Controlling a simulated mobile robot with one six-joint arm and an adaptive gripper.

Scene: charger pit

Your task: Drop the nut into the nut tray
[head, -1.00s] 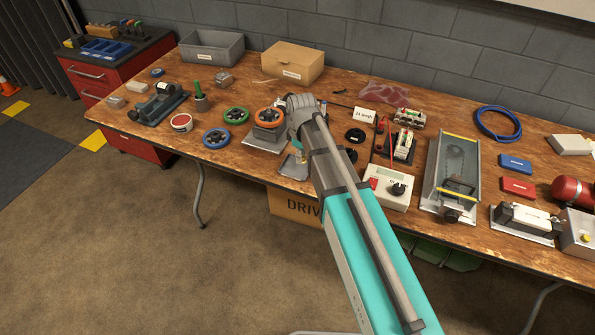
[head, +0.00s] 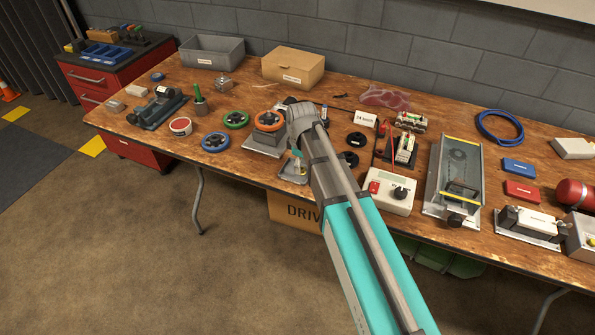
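My arm reaches over the middle of the workbench (head: 240,82). Its grey wrist is beside the orange handwheel (head: 266,121). My gripper (head: 297,155) is mostly hidden behind the wrist, with only a small dark and teal part showing above a metal plate (head: 292,172). Its fingertips and anything between them cannot be made out. I cannot pick out the nut. No tray can be surely told as the nut tray; a labelled grey bin (head: 212,52) stands at the back left, and its label is too small to read.
A labelled cardboard box (head: 292,67) stands right of the bin. Green (head: 236,120) and blue (head: 215,142) handwheels lie left of the wrist. A blue tray (head: 107,54) sits on the red cabinet (head: 85,80).

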